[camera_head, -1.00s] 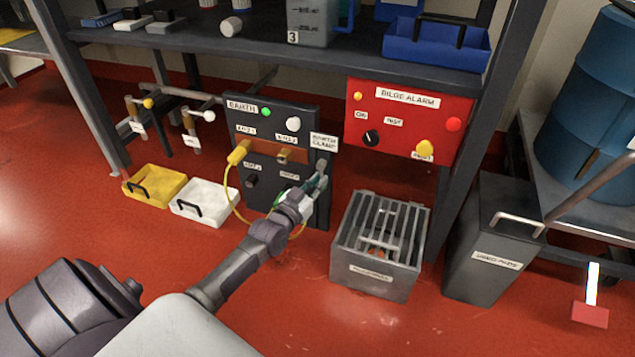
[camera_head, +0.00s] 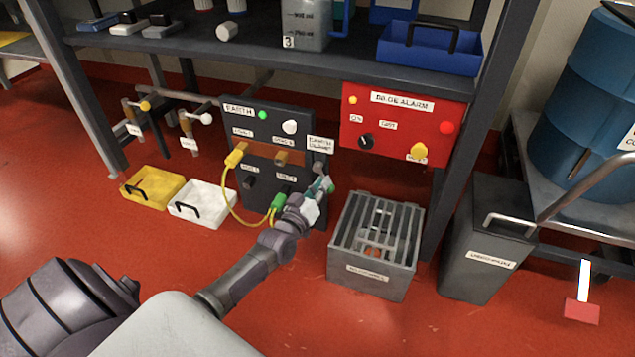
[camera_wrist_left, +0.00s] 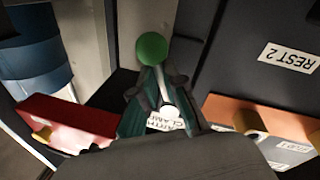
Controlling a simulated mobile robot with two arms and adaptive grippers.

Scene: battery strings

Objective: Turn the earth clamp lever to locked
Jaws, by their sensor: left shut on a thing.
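The earth clamp lever, with a green ball knob (camera_wrist_left: 152,48) at its end, shows in the left wrist view. My left gripper (camera_wrist_left: 157,85) is shut on the lever just behind that ball; its teal fingers hide most of the shaft. In the head view my left gripper (camera_head: 325,186) is at the lower right edge of the dark earth panel (camera_head: 222,145), below the earth clamp label (camera_head: 319,143). The lever's exact angle is hard to tell there, because the gripper covers it. My right gripper is not in view.
A green plug (camera_head: 277,203) and a yellow plug (camera_head: 235,156) with a looping cable are close left of my gripper. The red bilge alarm box (camera_head: 390,165) is to the right. A grated grey crate (camera_head: 367,273) and a white tray (camera_head: 200,216) stand on the floor.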

